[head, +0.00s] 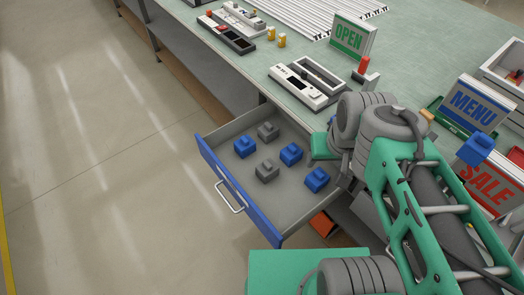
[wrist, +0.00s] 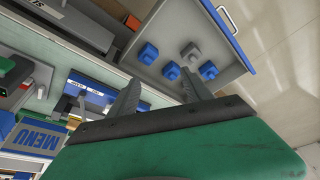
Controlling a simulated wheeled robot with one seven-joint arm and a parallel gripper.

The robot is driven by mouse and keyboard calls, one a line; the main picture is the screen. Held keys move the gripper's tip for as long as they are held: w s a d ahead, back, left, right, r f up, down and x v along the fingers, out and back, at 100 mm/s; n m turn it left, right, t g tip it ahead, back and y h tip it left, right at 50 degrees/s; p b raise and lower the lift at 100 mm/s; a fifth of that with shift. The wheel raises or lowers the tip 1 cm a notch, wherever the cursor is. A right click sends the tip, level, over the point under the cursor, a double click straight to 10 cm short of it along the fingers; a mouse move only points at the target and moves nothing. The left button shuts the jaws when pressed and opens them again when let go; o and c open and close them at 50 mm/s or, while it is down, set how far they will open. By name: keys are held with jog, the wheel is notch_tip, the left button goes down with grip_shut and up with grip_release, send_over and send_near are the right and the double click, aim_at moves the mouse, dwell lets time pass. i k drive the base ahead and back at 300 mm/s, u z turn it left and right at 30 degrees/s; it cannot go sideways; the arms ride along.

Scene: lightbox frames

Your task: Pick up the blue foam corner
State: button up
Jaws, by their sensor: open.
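Three blue foam corners lie in the open drawer (head: 218,185) in the head view: one at the left (head: 245,147), one in the middle (head: 291,153) and one nearest the front right (head: 317,179). The wrist view shows three blue pieces in the drawer too (wrist: 149,53) (wrist: 172,71) (wrist: 208,70). Another blue block (head: 478,148) is by the signs at the right. My gripper (wrist: 160,92) is open, its two dark fingers spread, with nothing seen between them. The fingers point toward the drawer, apart from the pieces. In the head view my arm hides the fingertips.
Grey pieces (head: 267,131) (head: 266,171) lie among the blue ones. The drawer has raised walls and a blue front with a handle (head: 232,200). The bench (head: 270,62) above carries a white device (head: 306,85), an OPEN sign (head: 350,37) and a MENU sign (head: 470,105). Floor at left is clear.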

aim_at(245, 146)
jog(key=k, duration=1)
jog(key=u, duration=1.05)
jog(key=i, duration=0.7)
jog(key=u, duration=0.9)
jog(key=i, duration=0.9)
jog(key=z, duration=0.6)
jog(key=i, duration=0.75)
jog(key=z, duration=1)
jog(key=i, duration=0.25)
jog(key=z, duration=0.35)
